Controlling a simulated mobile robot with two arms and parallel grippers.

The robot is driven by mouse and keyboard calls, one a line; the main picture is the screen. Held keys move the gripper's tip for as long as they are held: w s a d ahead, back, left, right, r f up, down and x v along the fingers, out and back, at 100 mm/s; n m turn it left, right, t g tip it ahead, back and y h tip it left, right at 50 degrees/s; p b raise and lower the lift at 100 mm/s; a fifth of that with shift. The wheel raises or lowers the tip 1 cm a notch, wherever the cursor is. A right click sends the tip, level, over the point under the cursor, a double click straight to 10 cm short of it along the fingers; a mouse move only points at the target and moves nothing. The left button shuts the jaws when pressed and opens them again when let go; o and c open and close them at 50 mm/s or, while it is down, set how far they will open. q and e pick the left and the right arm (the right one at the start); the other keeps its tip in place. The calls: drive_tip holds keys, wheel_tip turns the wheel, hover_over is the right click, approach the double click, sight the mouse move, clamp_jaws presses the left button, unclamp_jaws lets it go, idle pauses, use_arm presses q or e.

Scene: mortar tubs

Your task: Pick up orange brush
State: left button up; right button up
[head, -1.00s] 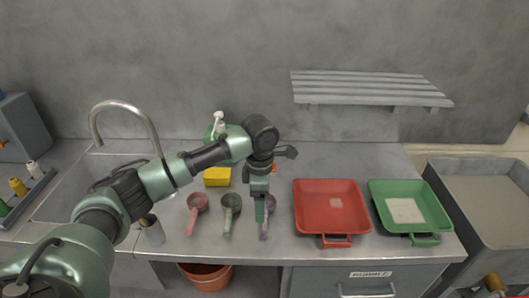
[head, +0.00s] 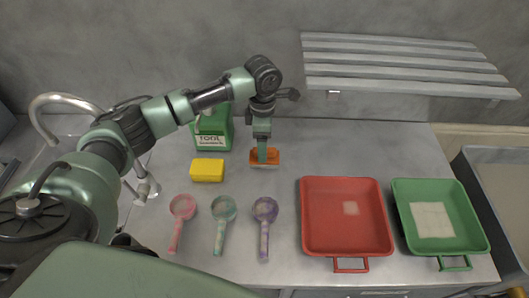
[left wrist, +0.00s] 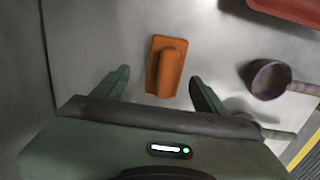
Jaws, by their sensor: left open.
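The orange brush (head: 265,160) lies on the grey worktop, behind the scoops and left of the red tray. My left gripper (head: 262,155) is right above it in the head view and hides part of it. In the left wrist view the orange brush (left wrist: 166,66) lies between and just beyond the two open fingertips (left wrist: 158,84). The fingers are apart, with nothing between them that I can see held. My right gripper is not in view.
A yellow sponge (head: 207,170) and a green box (head: 213,130) stand left of the brush. Scoops in pink (head: 180,212), green (head: 222,215) and purple (head: 265,213) lie in front. A red tray (head: 310,245) and a green tray (head: 470,225) are at right. A slatted shelf (head: 400,62) hangs above.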

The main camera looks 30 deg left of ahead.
use_arm(q)
drive_tip(key=f, duration=0.1)
drive_tip(key=f+p, duration=0.1)
drive_tip(key=f, duration=0.2)
drive_tip(key=shift+s+f, duration=0.25)
drive_tip(key=shift+s, duration=0.15)
drive_tip(key=shift+f, duration=0.4)
drive_tip(key=c, duration=1.2)
drive_tip(key=shift+r, duration=0.1)
drive_tip(key=c, duration=0.3)
clamp_jaws()
wheel_tip(320, 180, up, 20)
drive_tip(key=b, duration=0.2)
